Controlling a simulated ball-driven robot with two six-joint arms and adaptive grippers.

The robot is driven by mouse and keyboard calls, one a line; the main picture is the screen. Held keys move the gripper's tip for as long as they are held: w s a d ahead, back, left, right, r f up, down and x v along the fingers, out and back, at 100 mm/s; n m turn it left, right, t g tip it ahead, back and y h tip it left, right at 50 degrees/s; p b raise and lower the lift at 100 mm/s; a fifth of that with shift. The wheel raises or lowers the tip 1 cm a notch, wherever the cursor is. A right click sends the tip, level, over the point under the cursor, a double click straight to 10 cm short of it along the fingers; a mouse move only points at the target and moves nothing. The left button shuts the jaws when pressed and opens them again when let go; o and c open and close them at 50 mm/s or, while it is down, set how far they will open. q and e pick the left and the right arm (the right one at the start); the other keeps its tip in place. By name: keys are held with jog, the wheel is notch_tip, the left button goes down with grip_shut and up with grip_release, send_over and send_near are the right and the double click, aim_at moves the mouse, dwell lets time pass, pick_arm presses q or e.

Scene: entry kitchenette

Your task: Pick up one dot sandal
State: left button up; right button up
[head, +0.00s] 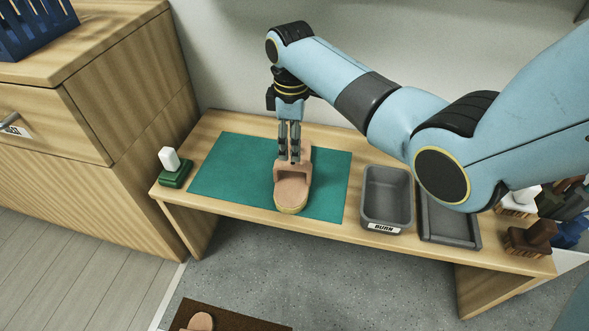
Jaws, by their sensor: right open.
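A tan-pink sandal (291,190) lies on the teal mat (230,165) on the wooden bench, its rounded end towards the front edge. My right gripper (294,158) points down at the sandal's far end, fingers over or at its raised part. The jaws are open; I cannot tell whether they touch it. Part of the sandal is hidden behind the fingers. Another sandal (201,321) shows partly on a brown doormat (235,318) on the floor, cut off by the bottom edge. No dot marking is readable on either. My left gripper is not in view.
On the bench (330,230), a green block with a white top (174,168) stands left of the mat. A labelled grey bin (387,198) and a grey tray (450,228) stand right, with brown brushes (530,237) beyond. A wooden cabinet (120,115) stands left. The wall is close behind.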

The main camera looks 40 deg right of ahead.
aim_at(293, 164)
notch_tip(293, 164, down, 2)
jog(key=shift+f, duration=0.1)
jog(key=shift+f+b, duration=0.3)
jog(key=shift+b, duration=0.05)
jog(key=shift+f, duration=0.45)
jog(key=f, duration=0.1)
jog(key=f+b, duration=0.2)
jog(key=f, duration=0.1)
jog(key=shift+s, duration=0.25)
jog(key=shift+f+b, duration=0.3)
jog(key=shift+b, duration=0.1)
jog(key=shift+r, duration=0.1)
jog(key=c, duration=1)
grip_shut()
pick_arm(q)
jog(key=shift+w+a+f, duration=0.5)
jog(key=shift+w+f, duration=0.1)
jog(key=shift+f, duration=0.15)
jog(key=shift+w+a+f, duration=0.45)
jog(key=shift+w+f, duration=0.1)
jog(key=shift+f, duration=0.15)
